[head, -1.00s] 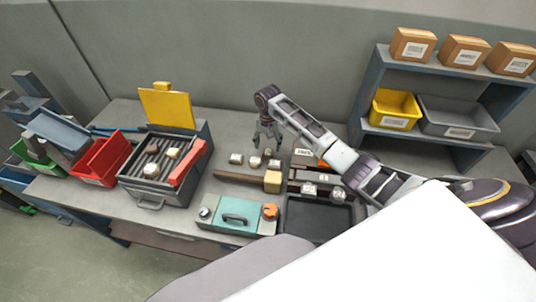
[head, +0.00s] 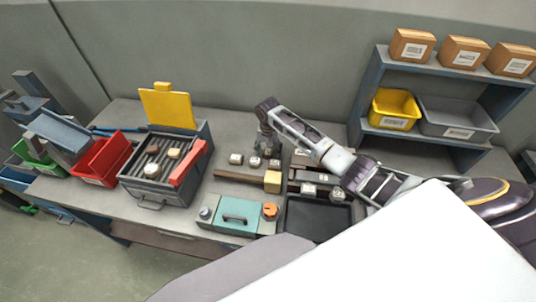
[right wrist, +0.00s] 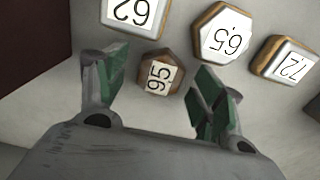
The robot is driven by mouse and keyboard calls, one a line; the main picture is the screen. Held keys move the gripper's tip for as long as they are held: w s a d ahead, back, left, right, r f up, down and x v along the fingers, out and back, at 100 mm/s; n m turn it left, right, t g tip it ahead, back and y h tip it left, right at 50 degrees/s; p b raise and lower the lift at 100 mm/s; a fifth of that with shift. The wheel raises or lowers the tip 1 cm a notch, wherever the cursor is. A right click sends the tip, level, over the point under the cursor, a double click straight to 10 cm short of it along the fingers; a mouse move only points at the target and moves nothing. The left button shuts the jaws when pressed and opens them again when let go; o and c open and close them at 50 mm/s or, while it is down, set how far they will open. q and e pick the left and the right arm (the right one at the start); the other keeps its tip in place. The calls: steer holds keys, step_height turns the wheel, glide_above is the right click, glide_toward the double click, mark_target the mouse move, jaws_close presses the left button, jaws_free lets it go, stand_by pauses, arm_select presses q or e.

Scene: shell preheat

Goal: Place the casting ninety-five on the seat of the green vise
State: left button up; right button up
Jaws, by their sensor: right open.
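The casting ninety-five (right wrist: 160,75) is a small brown hexagonal piece with a white "95" label. In the right wrist view it lies on the grey surface, between and slightly beyond the fingertips of my right gripper (right wrist: 155,85). The fingers are open, with green inner pads, and do not hold it. In the head view my right gripper (head: 268,150) is low over the bench among the small castings and hides the casting ninety-five. I cannot make out the green vise for certain in either view. My left gripper is not in view.
Castings labelled 62 (right wrist: 133,10), 65 (right wrist: 222,32) and 72 (right wrist: 287,60) lie close by. A grated box (head: 150,193) holding pale pieces, a red bin (head: 101,160), a teal-fronted unit (head: 235,218) and a black tray (head: 318,218) occupy the bench. A shelf (head: 430,138) stands right.

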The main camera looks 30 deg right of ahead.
mark_target(268, 152)
steer(key=c, duration=1.2)
steer(key=shift+r, duration=0.2)
step_height(268, 152, up, 10)
steer(key=shift+f, duration=0.15)
stand_by(0.6)
